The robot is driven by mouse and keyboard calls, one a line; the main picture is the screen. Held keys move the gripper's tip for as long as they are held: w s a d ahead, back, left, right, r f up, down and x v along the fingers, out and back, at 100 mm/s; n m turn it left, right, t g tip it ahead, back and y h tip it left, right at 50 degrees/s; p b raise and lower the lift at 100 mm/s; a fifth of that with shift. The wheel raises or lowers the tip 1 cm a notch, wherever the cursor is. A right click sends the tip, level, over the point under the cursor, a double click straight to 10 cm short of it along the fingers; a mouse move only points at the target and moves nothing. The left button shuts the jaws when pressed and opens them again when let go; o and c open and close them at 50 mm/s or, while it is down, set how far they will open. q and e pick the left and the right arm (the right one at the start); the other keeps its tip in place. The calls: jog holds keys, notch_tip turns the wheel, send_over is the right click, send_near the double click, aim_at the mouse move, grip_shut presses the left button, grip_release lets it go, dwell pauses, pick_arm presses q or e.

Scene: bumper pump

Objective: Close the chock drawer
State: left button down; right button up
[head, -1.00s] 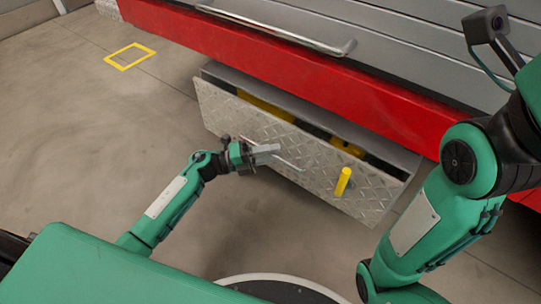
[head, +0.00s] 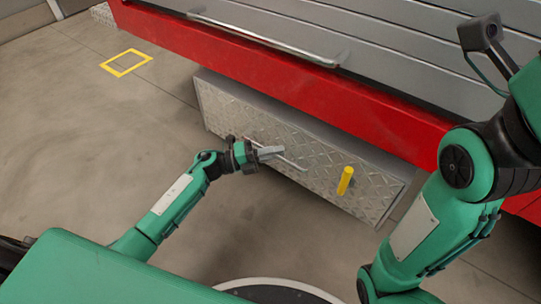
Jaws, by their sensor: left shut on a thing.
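The chock drawer (head: 300,150) is a grey box with a diamond-plate front under the red bumper. Its front panel stands flush against the housing, and no gap shows at its top edge.
The red bumper (head: 270,75) overhangs the drawer, with a long silver rail (head: 265,38) and grey shutter slats above. A yellow square (head: 126,63) is marked on the concrete floor at the left. The floor in front of the drawer's left side is clear.

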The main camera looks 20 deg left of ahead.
pick_arm(q)
jog(key=shift+w, duration=0.15)
jog(key=c, duration=1.4)
grip_release()
jog(key=shift+a, duration=0.2)
jog(key=p+v, duration=0.5)
jog(key=v, duration=0.8)
jog(key=shift+a, duration=0.1)
